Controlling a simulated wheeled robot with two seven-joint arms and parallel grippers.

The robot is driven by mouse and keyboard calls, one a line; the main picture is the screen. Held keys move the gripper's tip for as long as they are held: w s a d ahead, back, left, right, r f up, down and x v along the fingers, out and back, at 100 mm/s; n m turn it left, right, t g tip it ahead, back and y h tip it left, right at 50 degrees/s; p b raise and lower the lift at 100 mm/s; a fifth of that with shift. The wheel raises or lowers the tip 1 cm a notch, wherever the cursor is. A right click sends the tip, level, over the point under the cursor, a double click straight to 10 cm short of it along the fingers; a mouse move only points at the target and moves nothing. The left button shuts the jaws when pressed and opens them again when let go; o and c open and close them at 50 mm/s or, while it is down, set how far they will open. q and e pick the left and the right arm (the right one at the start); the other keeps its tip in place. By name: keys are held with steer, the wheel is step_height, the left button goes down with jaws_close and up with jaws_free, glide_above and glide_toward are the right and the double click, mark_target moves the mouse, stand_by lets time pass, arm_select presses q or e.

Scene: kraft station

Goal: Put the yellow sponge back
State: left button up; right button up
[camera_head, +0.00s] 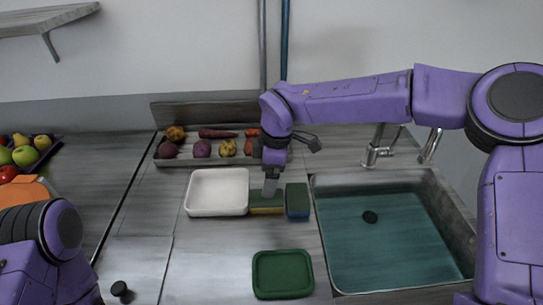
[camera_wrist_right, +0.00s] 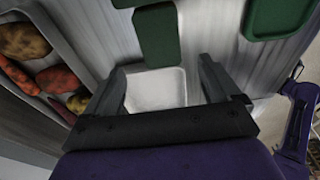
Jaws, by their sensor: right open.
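The yellow sponge (camera_head: 267,211) has a green top and a yellow lower side. It lies on the counter between the white tray (camera_head: 217,192) and a blue-sided sponge with a green top (camera_head: 297,200). My right gripper (camera_head: 270,188) points down over the yellow sponge in the head view and hides part of its top. In the right wrist view the fingers (camera_wrist_right: 162,72) are spread apart with nothing gripped. The sponge's green top (camera_wrist_right: 158,35) shows there just beyond the white tray (camera_wrist_right: 155,92). My left arm shows at the lower left, but its gripper is out of view.
A green tray (camera_head: 283,274) lies in front of the sponges. The sink (camera_head: 390,235) with its tap (camera_head: 376,148) is to the right. A vegetable tray (camera_head: 180,162) stands behind. Fruit (camera_head: 25,152) and an orange board (camera_head: 22,192) are at the far left.

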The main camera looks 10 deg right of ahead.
step_height(320, 180, up, 8)
steer(key=d+b, duration=0.1)
steer(key=shift+s+d+r, duration=0.15)
steer(key=shift+s+r, duration=0.05)
